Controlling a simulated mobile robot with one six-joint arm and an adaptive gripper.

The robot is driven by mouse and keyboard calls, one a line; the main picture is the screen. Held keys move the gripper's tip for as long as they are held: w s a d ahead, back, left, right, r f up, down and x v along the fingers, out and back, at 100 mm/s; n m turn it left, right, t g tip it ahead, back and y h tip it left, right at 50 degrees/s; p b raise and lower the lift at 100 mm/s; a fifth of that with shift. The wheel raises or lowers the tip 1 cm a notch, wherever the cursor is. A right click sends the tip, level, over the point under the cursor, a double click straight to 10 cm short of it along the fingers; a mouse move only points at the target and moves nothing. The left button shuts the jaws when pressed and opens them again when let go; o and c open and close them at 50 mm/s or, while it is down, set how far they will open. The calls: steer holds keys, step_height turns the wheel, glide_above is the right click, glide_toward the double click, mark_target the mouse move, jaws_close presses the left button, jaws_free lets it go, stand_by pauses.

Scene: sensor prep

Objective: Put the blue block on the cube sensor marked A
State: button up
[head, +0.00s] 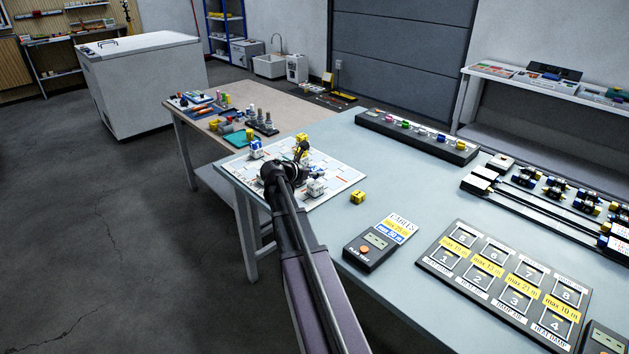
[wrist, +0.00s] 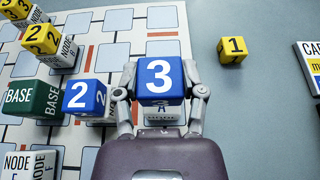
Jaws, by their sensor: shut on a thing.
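My gripper (wrist: 160,92) is shut on a blue block (wrist: 158,78) marked 3, with one finger on each side. Directly below the block in the wrist view is a white cube sensor (wrist: 161,114) with a letter A on its face. Most of that cube is hidden by the block and my gripper. I cannot tell whether the block touches the cube or hangs just above it. In the head view my gripper (head: 292,167) is over the white board (head: 345,176), and the held block is not clearly visible.
Beside it on the board stand a blue block (wrist: 87,97) marked 2, a green BASE block (wrist: 36,101) and yellow blocks (wrist: 41,38) on node cubes. A yellow block (wrist: 233,49) marked 1 lies off the board on bare tabletop. A cables device (head: 380,242) stands nearer.

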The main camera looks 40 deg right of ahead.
mark_target(315, 184)
steer(key=shift+f+b, duration=1.25)
steer(key=shift+f, duration=0.25)
steer(key=shift+f, duration=0.15)
steer(key=o, duration=1)
steer(key=shift+r, duration=0.25)
steer(key=shift+a+r, duration=0.15)
steer(key=shift+a, duration=0.15)
steer(key=p+v, duration=0.4)
steer(key=v, duration=0.7)
steer(key=shift+a+p, duration=0.1)
steer(key=shift+p, duration=0.2)
